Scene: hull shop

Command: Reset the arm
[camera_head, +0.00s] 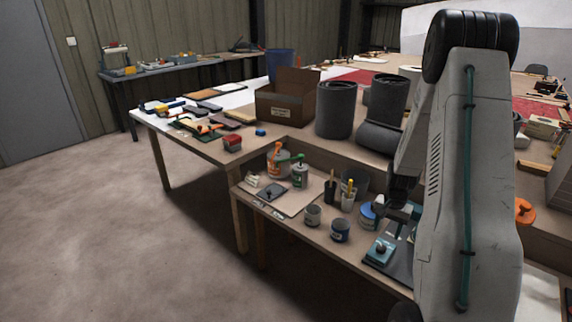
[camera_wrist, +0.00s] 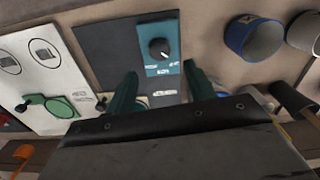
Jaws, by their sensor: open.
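My arm fills the right side of the head view, bent so that its wrist hangs over the low front bench (camera_head: 290,212). My gripper (camera_head: 406,222) is partly hidden there by my own arm. In the wrist view my gripper (camera_wrist: 160,82) shows two green fingers spread apart with nothing held between them. Beyond the fingertips is a teal box with a black knob (camera_wrist: 160,47) on a dark plate (camera_wrist: 97,42). The same teal box (camera_head: 380,251) shows below my gripper in the head view. The exact gap between fingers and box is hard to tell.
Near my gripper stand a blue-banded can (camera_head: 367,214), small pots (camera_head: 340,230) and a cup of tools (camera_head: 348,197). A white panel (camera_wrist: 50,100) lies beside the dark plate. A cardboard box (camera_head: 283,105) and dark rolls (camera_head: 336,112) stand behind. The floor at left is clear.

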